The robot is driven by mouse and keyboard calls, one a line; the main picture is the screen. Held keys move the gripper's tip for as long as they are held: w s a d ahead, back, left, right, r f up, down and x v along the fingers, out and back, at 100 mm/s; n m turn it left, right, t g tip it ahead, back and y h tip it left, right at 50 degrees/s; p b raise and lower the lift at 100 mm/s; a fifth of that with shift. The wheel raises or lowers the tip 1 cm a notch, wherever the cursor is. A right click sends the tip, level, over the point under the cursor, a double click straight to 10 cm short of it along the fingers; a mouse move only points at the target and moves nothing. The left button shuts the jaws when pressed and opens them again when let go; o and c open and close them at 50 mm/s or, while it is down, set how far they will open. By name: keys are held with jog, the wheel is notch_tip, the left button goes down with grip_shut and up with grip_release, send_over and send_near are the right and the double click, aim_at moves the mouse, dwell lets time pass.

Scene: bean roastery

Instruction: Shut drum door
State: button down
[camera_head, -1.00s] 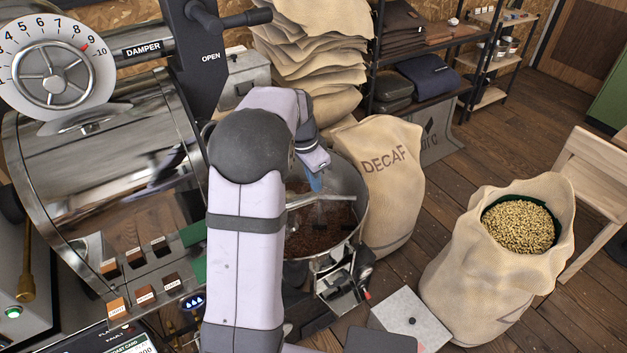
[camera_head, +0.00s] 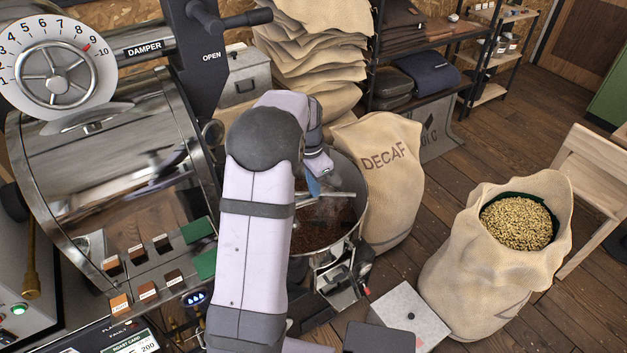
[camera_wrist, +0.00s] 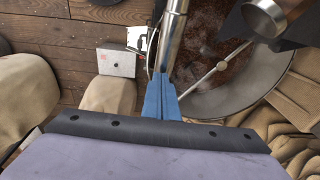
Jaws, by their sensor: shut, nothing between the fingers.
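The roaster's shiny metal drum (camera_head: 115,150) fills the left of the head view. The drum door itself is hidden behind my arm or cannot be made out. My gripper (camera_head: 313,186) shows as a blue tip above the round cooling tray (camera_head: 352,172) of brown beans. In the wrist view, my gripper (camera_wrist: 162,82) has its blue fingers together and empty, close to a shiny metal bar (camera_wrist: 172,40); I cannot tell whether they touch.
A DECAF sack (camera_head: 388,185) stands right of the tray. An open sack of pale beans (camera_head: 490,260) is further right. A damper dial (camera_head: 52,68) and small sample blocks (camera_head: 148,290) are at the left. Wooden floor (camera_head: 445,180) lies clear between the sacks.

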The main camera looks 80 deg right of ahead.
notch_tip(320, 180, down, 12)
jog(key=w+a+t+y+b, duration=0.2)
jog(key=t+y, duration=0.1)
jog(key=w+a+f+t+y+b, duration=0.4)
jog(key=w+a+f+b, duration=0.2)
jog(key=w+a+f, duration=0.1)
jog(key=shift+w+a+t+y+b, duration=0.3)
jog(key=shift+y, duration=0.1)
jog(key=shift+f, duration=0.1)
dwell(0.4)
jog(key=b+v, duration=0.2)
jog(key=v, duration=0.5)
jog(key=shift+b, duration=0.35)
jog(key=shift+s, duration=0.1)
